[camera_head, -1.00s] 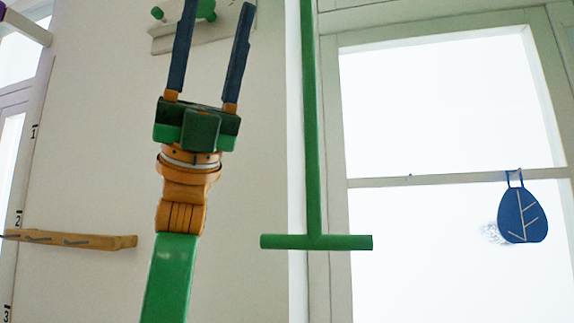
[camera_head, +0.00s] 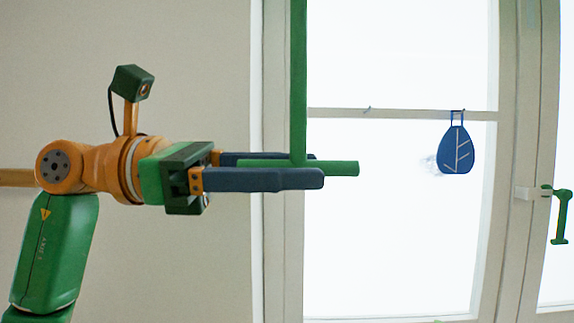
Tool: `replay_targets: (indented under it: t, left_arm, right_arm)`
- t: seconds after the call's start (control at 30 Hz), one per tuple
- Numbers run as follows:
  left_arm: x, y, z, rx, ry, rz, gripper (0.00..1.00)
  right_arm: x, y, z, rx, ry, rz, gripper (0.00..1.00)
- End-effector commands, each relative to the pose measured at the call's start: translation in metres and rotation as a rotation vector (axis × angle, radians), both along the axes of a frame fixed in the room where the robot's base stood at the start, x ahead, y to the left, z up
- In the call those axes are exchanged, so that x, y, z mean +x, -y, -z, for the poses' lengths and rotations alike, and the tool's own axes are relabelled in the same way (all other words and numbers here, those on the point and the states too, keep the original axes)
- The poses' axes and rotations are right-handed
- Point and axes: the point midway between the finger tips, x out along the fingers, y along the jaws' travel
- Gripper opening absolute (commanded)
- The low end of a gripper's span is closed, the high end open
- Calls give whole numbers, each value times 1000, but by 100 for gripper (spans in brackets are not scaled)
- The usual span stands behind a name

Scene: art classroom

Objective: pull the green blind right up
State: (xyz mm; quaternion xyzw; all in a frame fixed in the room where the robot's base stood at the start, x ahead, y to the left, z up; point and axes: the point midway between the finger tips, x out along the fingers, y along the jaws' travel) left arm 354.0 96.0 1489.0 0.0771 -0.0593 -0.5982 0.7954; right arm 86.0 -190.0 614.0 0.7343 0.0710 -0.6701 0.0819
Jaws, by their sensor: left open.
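A green pull hangs in front of the window's left frame: a long upright strip (camera_head: 299,80) with a level crossbar (camera_head: 340,168) at its lower end. The blind itself does not show. My left gripper (camera_head: 315,168) comes in level from the left and is open. One dark finger is in front of the crossbar and the other is behind it, so the bar lies between them. The bar's right end sticks out past the fingertips. I cannot tell whether the fingers touch it. My right gripper is not in view.
A bright window (camera_head: 390,230) fills the middle. A blue leaf-shaped ornament (camera_head: 456,152) hangs from its crosspiece. A green window handle (camera_head: 561,217) is at the far right. A wooden rail (camera_head: 16,177) shows at the left, partly behind my arm. Plain wall lies behind the arm.

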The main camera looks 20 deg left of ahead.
Motion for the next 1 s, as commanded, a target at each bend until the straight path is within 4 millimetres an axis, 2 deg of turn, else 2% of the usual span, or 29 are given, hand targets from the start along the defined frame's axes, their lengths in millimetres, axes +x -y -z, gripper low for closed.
replay_targets:
  t: [0.03,0.1,0.2,1.0]
  left_arm:
    - [0,0,0,0,0,0,42]
    - [0,0,0,-1,0,1,23]
    - [0,0,0,-1,0,1,0]
    - [-1,0,-1,-2,2,3,0]
  right_arm:
    - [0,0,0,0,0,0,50]
    - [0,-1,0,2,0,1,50]
    - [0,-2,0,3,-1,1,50]
    - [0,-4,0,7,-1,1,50]
